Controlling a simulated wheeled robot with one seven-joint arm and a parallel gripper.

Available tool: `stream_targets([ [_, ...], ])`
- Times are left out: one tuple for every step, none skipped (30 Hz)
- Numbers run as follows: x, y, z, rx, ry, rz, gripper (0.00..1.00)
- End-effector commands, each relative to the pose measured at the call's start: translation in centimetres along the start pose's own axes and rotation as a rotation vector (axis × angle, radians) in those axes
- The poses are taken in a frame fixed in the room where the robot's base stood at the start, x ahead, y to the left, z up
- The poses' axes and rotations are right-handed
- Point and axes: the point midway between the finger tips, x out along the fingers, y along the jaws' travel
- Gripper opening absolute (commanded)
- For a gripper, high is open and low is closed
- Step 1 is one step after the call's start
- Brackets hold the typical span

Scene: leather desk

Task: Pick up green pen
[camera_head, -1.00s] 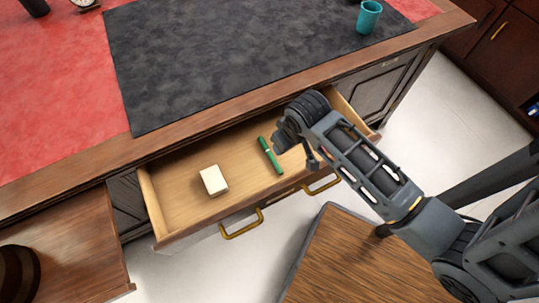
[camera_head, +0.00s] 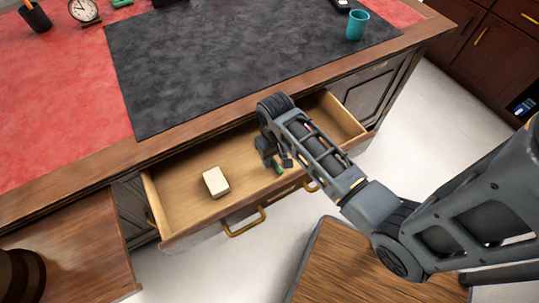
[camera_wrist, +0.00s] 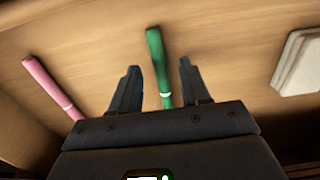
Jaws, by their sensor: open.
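The green pen (camera_wrist: 159,65) lies in the open drawer and shows in the wrist view between the two fingers of my gripper (camera_wrist: 158,75). The fingers are open, one on each side of the pen, and its lower end is hidden behind the gripper body. I cannot tell how far the fingertips are above it. In the head view only a short piece of the green pen (camera_head: 277,167) shows beside my gripper (camera_head: 276,163), which hides the rest.
The drawer (camera_head: 185,205) also holds a cream block (camera_head: 216,182) and a pink pen (camera_wrist: 52,87). The drawer's front has brass handles (camera_head: 245,223). A teal cup (camera_head: 357,24), clock (camera_head: 84,10) and pencil holder (camera_head: 35,17) stand on the desk. The drawer floor around the block is clear.

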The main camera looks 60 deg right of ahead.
Motion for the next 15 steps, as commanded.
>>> stream_targets([
  [0.51, -0.02, 0.03, -0.001, -0.001, 0.000, 0.46],
  [0.71, -0.02, 0.04, -0.001, -0.001, 0.000, 0.46],
  [0.91, -0.02, 0.03, -0.001, 0.000, 0.000, 0.46],
  [0.99, -0.02, 0.02, -0.001, 0.000, 0.000, 0.46],
  [1.03, -0.02, 0.01, -0.001, 0.001, 0.000, 0.46],
  [1.04, -0.02, 0.01, -0.001, 0.001, 0.000, 0.46],
  [1.03, -0.02, 0.00, -0.001, 0.001, 0.000, 0.46],
  [1.02, -0.02, 0.00, -0.001, 0.001, 0.000, 0.46],
  [1.02, -0.02, 0.00, -0.001, 0.001, 0.000, 0.46],
  [1.01, -0.02, 0.01, -0.001, 0.001, 0.000, 0.46],
  [1.01, -0.02, 0.01, -0.001, 0.001, 0.000, 0.44],
  [1.01, -0.02, 0.01, -0.001, 0.001, 0.000, 0.40],
  [1.00, -0.02, 0.01, -0.001, 0.001, 0.000, 0.38],
  [1.00, -0.02, 0.01, -0.001, 0.001, 0.000, 0.35],
  [1.00, -0.02, 0.01, -0.001, 0.001, 0.000, 0.31],
])
